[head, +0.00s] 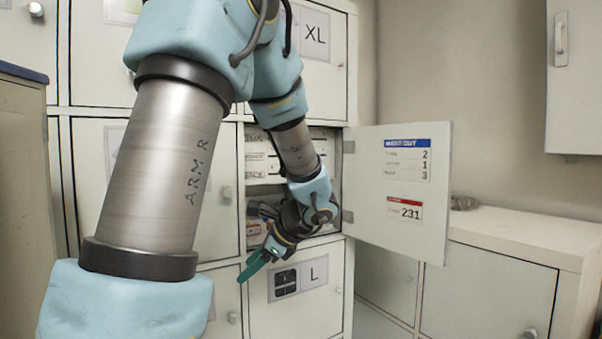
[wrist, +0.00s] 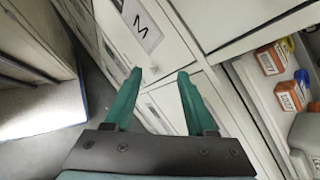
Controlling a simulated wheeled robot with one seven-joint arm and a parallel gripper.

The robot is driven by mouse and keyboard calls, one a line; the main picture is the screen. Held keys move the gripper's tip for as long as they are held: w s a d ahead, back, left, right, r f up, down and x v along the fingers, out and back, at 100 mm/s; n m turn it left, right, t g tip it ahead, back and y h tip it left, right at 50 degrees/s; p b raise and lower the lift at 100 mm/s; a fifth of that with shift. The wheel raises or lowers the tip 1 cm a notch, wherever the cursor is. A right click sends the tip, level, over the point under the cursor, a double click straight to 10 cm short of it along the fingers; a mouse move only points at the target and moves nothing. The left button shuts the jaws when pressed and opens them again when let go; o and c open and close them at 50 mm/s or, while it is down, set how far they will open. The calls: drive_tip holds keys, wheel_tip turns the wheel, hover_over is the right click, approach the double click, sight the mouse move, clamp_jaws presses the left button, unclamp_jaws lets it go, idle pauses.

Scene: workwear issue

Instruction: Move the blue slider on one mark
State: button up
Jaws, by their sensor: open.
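My gripper (head: 254,266) is at the front of the open locker, low and to the left of its opening. Its green fingers also show in the wrist view (wrist: 160,76), spread apart with nothing between them. White panels with dark slots (head: 262,165) show in the upper part of the open locker. I cannot make out a blue slider in either view; my arm covers part of the locker's inside, and the panel marks are too small to read.
The locker door (head: 408,240) stands open to the right, with two label cards. Closed lockers surround the opening, including one marked L (head: 315,292). The wrist view shows a door marked M (wrist: 140,25) and orange packs (wrist: 270,59) in an open compartment at right.

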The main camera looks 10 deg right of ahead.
drive_tip(key=w+d+r+m+t, duration=0.4)
drive_tip(key=d+r+m+t, duration=0.1)
drive_tip(key=d+r, duration=0.4)
drive_tip(key=w+d+r+m+t, duration=0.5)
drive_tip(key=d+r+m+t, duration=0.1)
drive_tip(key=d+r, duration=0.3)
drive_tip(key=p+x, duration=0.5)
drive_tip(key=x, duration=0.5)
drive_tip(key=shift+a+r, duration=0.2)
drive_tip(key=shift+w, duration=0.1)
clamp_jaws()
